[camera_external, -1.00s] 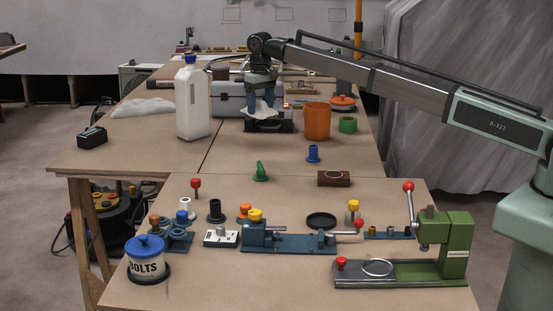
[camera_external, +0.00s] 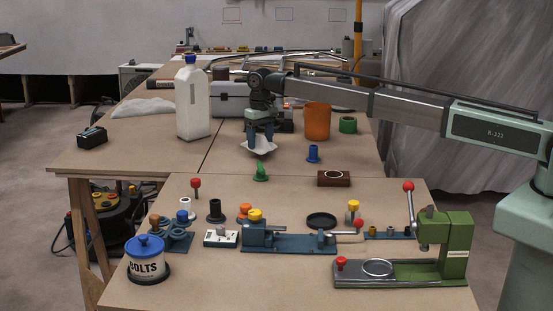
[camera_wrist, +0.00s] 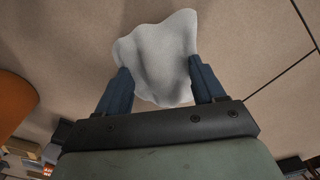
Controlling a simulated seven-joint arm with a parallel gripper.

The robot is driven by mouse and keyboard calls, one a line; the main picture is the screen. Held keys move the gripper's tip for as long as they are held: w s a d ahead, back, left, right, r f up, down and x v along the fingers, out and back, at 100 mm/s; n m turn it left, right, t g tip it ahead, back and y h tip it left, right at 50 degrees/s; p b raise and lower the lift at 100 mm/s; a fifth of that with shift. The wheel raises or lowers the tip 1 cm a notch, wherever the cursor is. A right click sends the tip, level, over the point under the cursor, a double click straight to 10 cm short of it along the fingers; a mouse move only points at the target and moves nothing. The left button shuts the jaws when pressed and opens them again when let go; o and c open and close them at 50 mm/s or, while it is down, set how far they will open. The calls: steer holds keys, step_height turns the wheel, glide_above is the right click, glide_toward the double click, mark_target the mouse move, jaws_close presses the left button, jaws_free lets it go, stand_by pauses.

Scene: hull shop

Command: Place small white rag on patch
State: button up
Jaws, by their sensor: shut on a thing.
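My gripper (camera_external: 261,135) is shut on the small white rag (camera_external: 258,147), which hangs crumpled below the fingers above the far table, behind the green cone. In the wrist view the rag (camera_wrist: 158,58) spreads out between and beyond the two blue fingers (camera_wrist: 160,80), with bare tabletop past it. I cannot make out a thing that is clearly the patch in either view.
A green cone (camera_external: 260,172) and a blue spool (camera_external: 313,154) stand near the rag. The near table holds clamps, knobs and a bolts tin (camera_external: 147,260).

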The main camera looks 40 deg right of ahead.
mark_target(260, 147)
steer(key=shift+f, duration=1.55)
steer(key=shift+f, duration=0.15)
steer(key=o, duration=1)
step_height(260, 147, up, 12)
steer(key=shift+r, duration=0.2)
